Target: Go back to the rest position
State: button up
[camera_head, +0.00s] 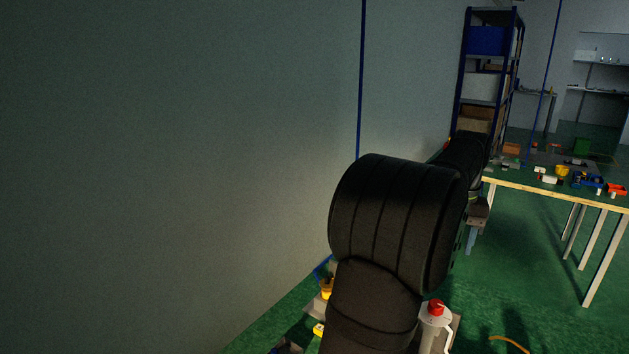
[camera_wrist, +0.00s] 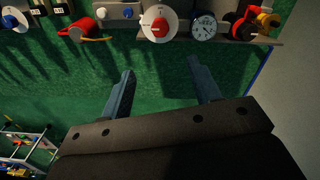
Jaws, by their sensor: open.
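My gripper (camera_wrist: 157,92) shows in the wrist view with its two grey-blue fingers spread wide apart. It is open and nothing is between the fingers; green floor shows behind them. In the head view my dark arm fills the middle. The far end of the arm reaches toward the left end of a workbench, where a small part of my gripper (camera_head: 474,236) shows below it, mostly hidden by the arm.
The wrist view shows a bench edge along the top with a red dial (camera_wrist: 159,24), a round gauge (camera_wrist: 204,26) and a red-handled part (camera_wrist: 84,29). The head view shows a workbench (camera_head: 560,188) at right, shelving (camera_head: 486,89) behind, and a bare wall at left.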

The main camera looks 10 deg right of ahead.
notch_tip(320, 180, down, 17)
jog(key=shift+f, duration=0.2)
dwell(0.4)
jog(key=shift+f, duration=0.15)
jog(key=shift+m, duration=0.5)
jog(key=shift+r+m, duration=0.2)
jog(key=shift+m, duration=1)
jog(key=m, duration=0.5)
jog(key=shift+m, duration=0.3)
jog(key=m, duration=0.4)
jog(key=shift+m, duration=2.1)
